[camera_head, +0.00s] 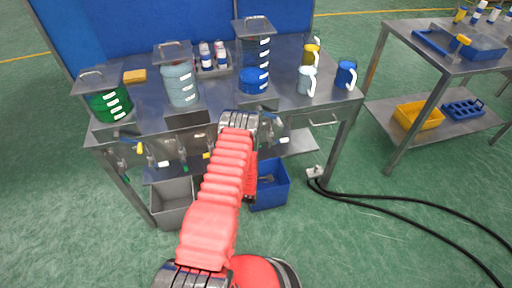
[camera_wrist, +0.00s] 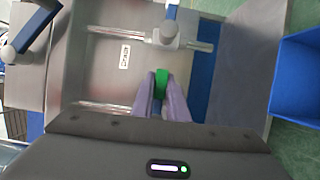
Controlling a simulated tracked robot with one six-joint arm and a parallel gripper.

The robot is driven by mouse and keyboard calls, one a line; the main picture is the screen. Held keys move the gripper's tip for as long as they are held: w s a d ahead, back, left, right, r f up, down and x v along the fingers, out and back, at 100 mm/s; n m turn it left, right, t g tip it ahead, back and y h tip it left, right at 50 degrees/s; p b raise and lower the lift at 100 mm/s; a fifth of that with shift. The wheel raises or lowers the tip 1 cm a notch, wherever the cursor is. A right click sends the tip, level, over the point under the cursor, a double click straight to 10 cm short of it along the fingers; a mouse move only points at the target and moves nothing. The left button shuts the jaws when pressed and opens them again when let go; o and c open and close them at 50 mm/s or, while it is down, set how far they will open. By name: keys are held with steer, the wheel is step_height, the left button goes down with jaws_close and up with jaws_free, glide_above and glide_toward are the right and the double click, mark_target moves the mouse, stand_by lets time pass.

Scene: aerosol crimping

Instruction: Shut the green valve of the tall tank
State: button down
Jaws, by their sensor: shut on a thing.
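The tall tank (camera_head: 254,50) stands on the steel bench at the back right of three clear tanks, with blue liquid low inside. In the wrist view, the green valve handle (camera_wrist: 161,84) sits between the fingertips of my gripper (camera_wrist: 161,95), which is shut on it. The grey-white valve body (camera_wrist: 167,34) is just above it in that view. In the head view, my red arm hides my gripper and this valve at the bench's front.
A tank with green liquid (camera_head: 108,102) and a pale blue one (camera_head: 181,84) stand to the left on the bench (camera_head: 215,98). A blue bin (camera_head: 269,186) and a grey bin (camera_head: 173,203) are below. A blue lever (camera_wrist: 40,30) is at upper left in the wrist view. Black cables (camera_head: 400,202) cross the floor.

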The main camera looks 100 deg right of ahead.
steer(key=c, duration=2)
jaws_free()
steer(key=shift+a+f, duration=0.2)
steer(key=shift+f, duration=0.1)
steer(key=shift+c, duration=0.2)
steer(key=o, duration=0.3)
steer(key=shift+d+r, duration=0.15)
steer(key=shift+r, duration=0.05)
steer(key=v, duration=1.4)
steer(key=shift+d, duration=0.1)
